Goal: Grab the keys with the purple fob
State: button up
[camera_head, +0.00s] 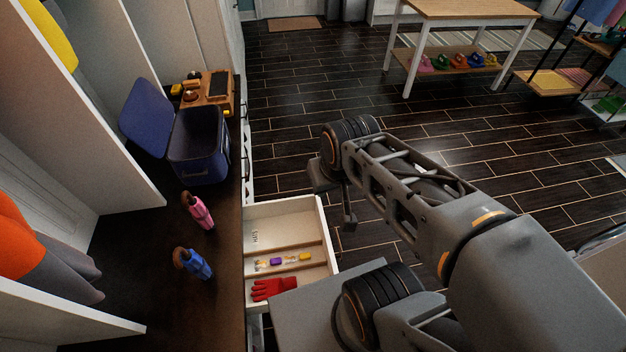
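The purple fob (276,261) lies in the middle compartment of the open drawer (318,222). A yellow fob (304,257) lies to its right. Small pale and orange items lie on its left; at this size I cannot separate keys from fobs there. My gripper (338,202) hangs in the air near the drawer's far right corner in the picture, apart from the fobs. It is seen partly from behind, and I cannot make out the gap between its fingers. Nothing shows held in it.
A red glove (273,289) lies in the drawer's front compartment. A table (462,10) stands at the back; the floor between is clear.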

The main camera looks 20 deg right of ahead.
aim_at(275, 261)
jog(key=u, duration=2.1)
jog(key=k, duration=1.15)
jog(key=z, duration=1.4)
